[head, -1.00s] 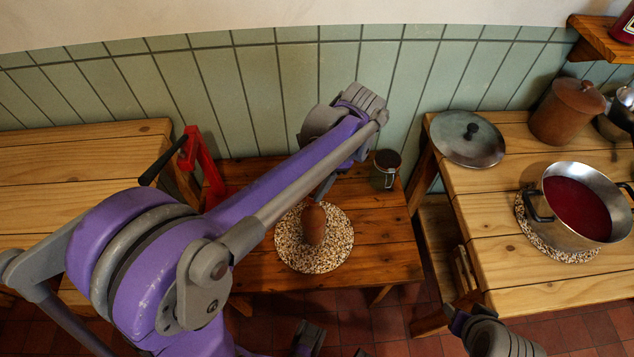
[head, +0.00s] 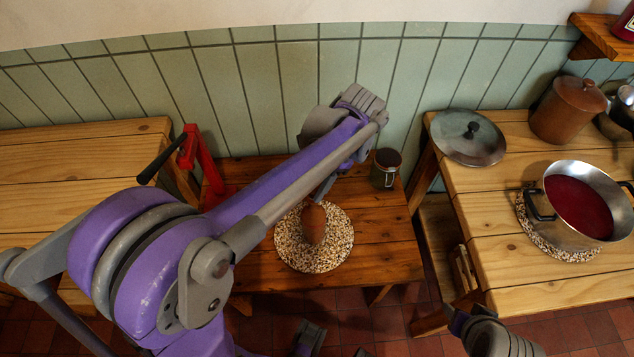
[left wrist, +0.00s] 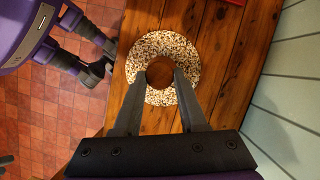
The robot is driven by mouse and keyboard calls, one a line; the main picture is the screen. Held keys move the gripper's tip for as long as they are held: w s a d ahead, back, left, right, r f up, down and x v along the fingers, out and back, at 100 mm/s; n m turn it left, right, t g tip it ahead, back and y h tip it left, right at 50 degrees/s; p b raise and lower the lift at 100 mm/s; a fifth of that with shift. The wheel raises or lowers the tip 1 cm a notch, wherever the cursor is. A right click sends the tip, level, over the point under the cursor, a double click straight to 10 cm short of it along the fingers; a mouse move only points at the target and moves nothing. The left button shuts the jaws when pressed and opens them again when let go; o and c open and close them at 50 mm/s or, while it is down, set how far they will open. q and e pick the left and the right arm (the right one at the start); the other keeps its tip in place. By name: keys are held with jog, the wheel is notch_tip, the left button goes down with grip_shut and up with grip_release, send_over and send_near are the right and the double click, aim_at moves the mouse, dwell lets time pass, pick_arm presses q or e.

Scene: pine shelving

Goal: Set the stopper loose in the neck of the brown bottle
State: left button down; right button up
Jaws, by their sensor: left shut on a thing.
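The brown bottle (head: 313,224) is over the middle of the round speckled mat (head: 285,250) on the low dark table. My left gripper (head: 322,190) reaches down to its upper end. In the left wrist view the two fingers (left wrist: 159,80) lie on either side of the round brown shape of the bottle (left wrist: 160,71), shut on it as far as I can tell. I cannot make out a separate stopper; the arm and fingers hide part of the bottle's top. Part of my right arm (head: 497,338) shows at the bottom right, its jaws unclear.
A small dark-topped jar (head: 384,172) stands right of the mat. A red-framed object (head: 203,165) stands at the left. The right table holds a pot of red liquid (head: 577,208), a lid (head: 467,138) and a brown canister (head: 567,110). The table's front right is clear.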

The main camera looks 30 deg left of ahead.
pick_arm(q)
jog(key=shift+f+b, duration=0.6)
jog(key=shift+f, duration=0.4)
jog(key=shift+c, duration=1.9)
grip_release()
jog(key=p+v, duration=0.1)
jog(key=v, duration=0.9)
jog(key=shift+r, duration=0.35)
jog(key=shift+d, duration=0.1)
